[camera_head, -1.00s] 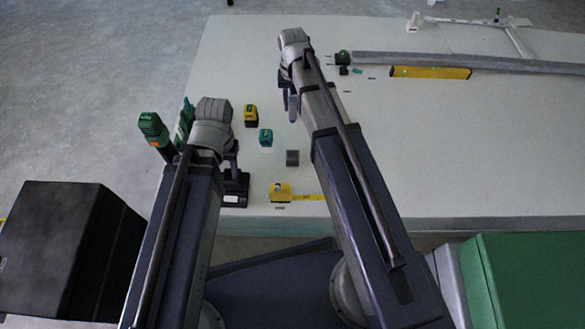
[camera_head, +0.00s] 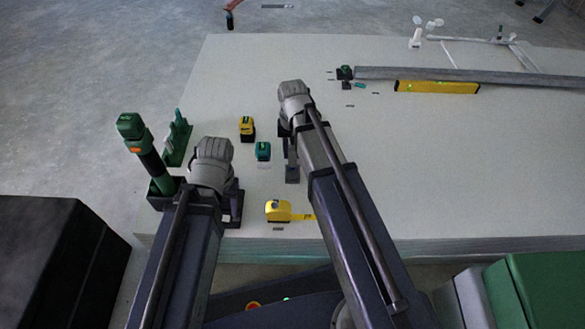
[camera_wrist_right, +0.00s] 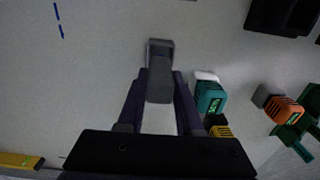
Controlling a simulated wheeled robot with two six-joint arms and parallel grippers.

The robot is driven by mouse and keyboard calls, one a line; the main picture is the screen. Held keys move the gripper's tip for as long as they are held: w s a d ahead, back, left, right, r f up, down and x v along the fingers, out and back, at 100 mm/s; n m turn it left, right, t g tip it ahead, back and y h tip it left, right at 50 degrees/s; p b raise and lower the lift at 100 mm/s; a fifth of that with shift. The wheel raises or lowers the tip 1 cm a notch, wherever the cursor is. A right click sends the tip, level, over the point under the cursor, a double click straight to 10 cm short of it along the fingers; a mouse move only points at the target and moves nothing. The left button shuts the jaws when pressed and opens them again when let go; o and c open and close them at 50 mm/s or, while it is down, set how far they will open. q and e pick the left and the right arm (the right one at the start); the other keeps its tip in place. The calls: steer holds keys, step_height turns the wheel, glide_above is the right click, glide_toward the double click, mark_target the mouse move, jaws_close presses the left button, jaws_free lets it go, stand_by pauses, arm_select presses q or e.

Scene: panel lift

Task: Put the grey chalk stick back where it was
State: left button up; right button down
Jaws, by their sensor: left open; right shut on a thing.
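The grey chalk stick (camera_wrist_right: 159,86) is between the fingers of my right gripper (camera_wrist_right: 160,92), which is shut on it. In the head view my right gripper (camera_head: 291,148) is over the white panel. A small grey holder (camera_head: 292,175) stands on the panel right below it. In the wrist view the holder (camera_wrist_right: 160,46) shows just beyond the stick's far end, and the two overlap. I cannot tell whether the stick's end is inside the holder. My left gripper (camera_head: 233,190) is open at the panel's near left, beside a black stand, its fingers mostly hidden.
A yellow tape measure (camera_head: 278,210), a teal block (camera_head: 263,151) and a yellow-black tool (camera_head: 246,128) lie near the holder. Green tools (camera_head: 178,138) stand at the left. A yellow level (camera_head: 437,87) lies at the back right. The panel's right middle is clear.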

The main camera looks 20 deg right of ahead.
mark_target(293, 161)
arm_select(q)
steer(key=shift+f+b, duration=1.9)
steer(key=shift+f, duration=0.4)
arm_select(e)
steer(key=shift+f, duration=2.35)
arm_select(q)
steer(key=shift+f, duration=0.15)
arm_select(e)
steer(key=shift+f, duration=0.15)
steer(key=c, duration=0.6)
jaws_free()
step_height(293, 161, up, 12)
steer(key=p, duration=1.2)
steer(key=shift+r, duration=0.25)
arm_select(q)
step_height(293, 161, up, 12)
arm_select(e)
steer(key=s+a+n, duration=0.2)
steer(key=s+a, duration=0.1)
steer(key=s, duration=0.1)
steer(key=s+a+n+h, duration=0.1)
steer(key=s+a+n, duration=0.1)
steer(key=s+a, duration=0.2)
steer(key=s+a+n, duration=0.3)
steer(key=s, duration=0.3)
steer(key=shift+s+a, duration=0.1)
steer(key=shift+a, duration=0.05)
arm_select(q)
steer(key=shift+a, duration=0.1)
